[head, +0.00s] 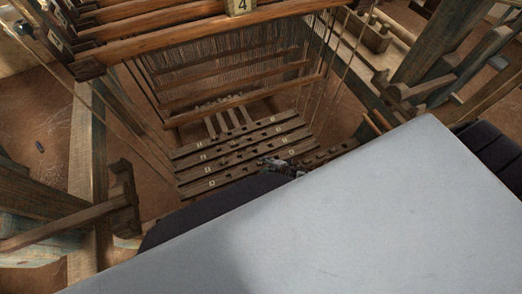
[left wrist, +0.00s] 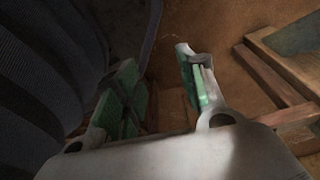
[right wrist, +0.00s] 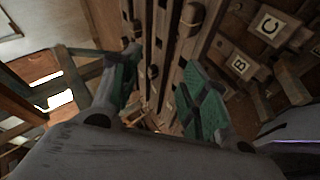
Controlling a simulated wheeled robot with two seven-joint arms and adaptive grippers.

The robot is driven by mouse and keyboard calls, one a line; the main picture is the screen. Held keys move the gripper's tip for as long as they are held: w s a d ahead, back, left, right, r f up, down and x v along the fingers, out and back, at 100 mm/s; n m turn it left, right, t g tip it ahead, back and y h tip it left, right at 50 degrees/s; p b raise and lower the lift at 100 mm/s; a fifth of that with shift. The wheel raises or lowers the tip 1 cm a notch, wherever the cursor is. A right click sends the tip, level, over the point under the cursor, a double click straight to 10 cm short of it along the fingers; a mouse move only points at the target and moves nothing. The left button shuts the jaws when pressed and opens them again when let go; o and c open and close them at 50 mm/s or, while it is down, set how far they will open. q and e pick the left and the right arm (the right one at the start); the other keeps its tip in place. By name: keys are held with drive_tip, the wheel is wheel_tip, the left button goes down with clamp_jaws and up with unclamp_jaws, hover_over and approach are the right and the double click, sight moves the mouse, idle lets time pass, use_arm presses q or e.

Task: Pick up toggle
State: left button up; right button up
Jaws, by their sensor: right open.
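I cannot say for certain which thing is the toggle. Small wooden knobs, such as the knob (right wrist: 193,14) in the right wrist view, sit along a dark wooden bar beyond my right fingers. A small dark oval thing (head: 40,147) lies on the floor at the far left of the head view. My right gripper (head: 284,165) shows small beside the lettered wooden bars. In its own wrist view the gripper (right wrist: 160,62) has its green-padded fingers apart, with nothing seen held. My left gripper (left wrist: 157,57) is open and empty above brown floor; it is not seen in the head view.
Lettered wooden bars (head: 245,150) hang below the loom's cords. A wooden beam (head: 195,40) crosses above. A large pale grey surface (head: 350,220) hides the lower right of the head view. Timber posts stand at the left. Brown floor (head: 40,110) is open at far left.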

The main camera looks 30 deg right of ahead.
use_arm(q)
drive_tip(key=w+d+r+t+h+b, duration=0.1)
drive_tip(key=w+d+r+b, duration=0.1)
drive_tip(key=w+b, duration=0.35)
drive_tip(key=w+d+r+b, duration=0.3)
drive_tip(key=w+b, duration=0.2)
drive_tip(key=b, duration=0.2)
use_arm(e)
drive_tip(key=w+a+r+n+g+y, duration=0.3)
drive_tip(key=w+a+r+n, duration=0.15)
drive_tip(key=n, duration=0.75)
drive_tip(key=w+a+r+n+g+y, duration=0.35)
drive_tip(key=a+n, duration=0.25)
drive_tip(key=n, duration=0.5)
use_arm(q)
wheel_tip(320, 180, up, 9)
drive_tip(key=w+d+t+h+b, duration=0.1)
drive_tip(key=d+b, duration=0.1)
drive_tip(key=b, duration=1)
drive_tip(key=shift+w+r, duration=0.2)
drive_tip(key=shift+w, duration=0.15)
use_arm(e)
drive_tip(key=s+d+f+n+g+h, duration=0.1)
drive_tip(key=d+f+n+g+h, duration=0.2)
drive_tip(key=d+n+h, duration=0.6)
drive_tip(key=shift+s+d+f+n, duration=0.2)
drive_tip(key=shift+d+f+n, duration=0.35)
drive_tip(key=shift+d+n, duration=1.7)
